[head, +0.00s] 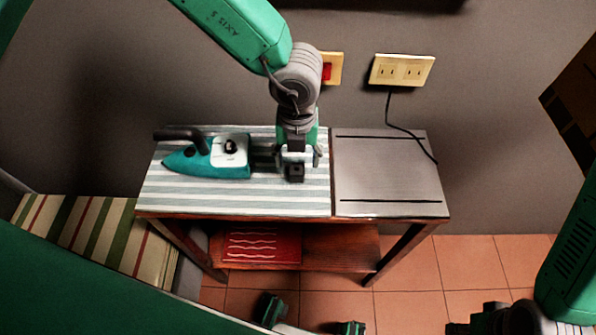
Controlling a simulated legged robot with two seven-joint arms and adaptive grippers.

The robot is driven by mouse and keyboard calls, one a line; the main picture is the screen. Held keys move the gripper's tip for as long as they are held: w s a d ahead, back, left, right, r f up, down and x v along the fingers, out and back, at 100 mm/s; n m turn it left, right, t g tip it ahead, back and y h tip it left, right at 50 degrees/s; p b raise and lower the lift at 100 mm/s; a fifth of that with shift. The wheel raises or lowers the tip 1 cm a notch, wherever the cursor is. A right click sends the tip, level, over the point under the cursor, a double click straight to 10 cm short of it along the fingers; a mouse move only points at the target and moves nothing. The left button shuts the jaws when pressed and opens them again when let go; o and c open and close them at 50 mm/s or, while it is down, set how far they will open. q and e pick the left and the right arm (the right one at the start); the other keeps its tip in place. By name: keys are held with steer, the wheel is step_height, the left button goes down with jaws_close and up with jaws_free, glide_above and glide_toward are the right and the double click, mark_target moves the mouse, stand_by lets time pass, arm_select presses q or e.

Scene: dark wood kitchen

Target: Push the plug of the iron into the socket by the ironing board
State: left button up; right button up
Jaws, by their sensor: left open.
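The teal iron (207,158) with a dark handle lies on the left of the striped ironing board (240,195). My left gripper (296,165) hangs over the board's striped part, right of the iron. It is open. A small dark block (294,174) shows at its fingertips; I cannot tell whether it is the plug or part of the gripper. The cream socket plate (402,70) is on the wall at right, with a dark cord (389,105) running down from its lower edge to the board's grey end. My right gripper (482,321) is partly visible at bottom right; its fingers are unclear.
A cream plate with a red switch (328,70) is on the wall behind my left wrist. The board's grey end (385,175) is bare apart from the cord at its edge. A red folded cloth (262,246) lies on the lower shelf. A striped padded item (85,230) stands at left.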

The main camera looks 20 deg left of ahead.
mark_target(298, 169)
arm_select(q)
steer(key=shift+d, duration=0.15)
steer(key=shift+a+f, duration=0.25)
steer(key=shift+f, duration=0.1)
step_height(298, 169, down, 4)
steer(key=shift+a+r, duration=0.1)
steer(key=shift+a, duration=0.05)
steer(key=shift+f, duration=0.4)
steer(key=shift+d+r, duration=0.1)
steer(key=shift+d, duration=0.35)
steer(key=shift+a, duration=0.1)
steer(key=c, duration=1)
steer(key=shift+a, duration=0.25)
steer(key=shift+c, duration=0.6)
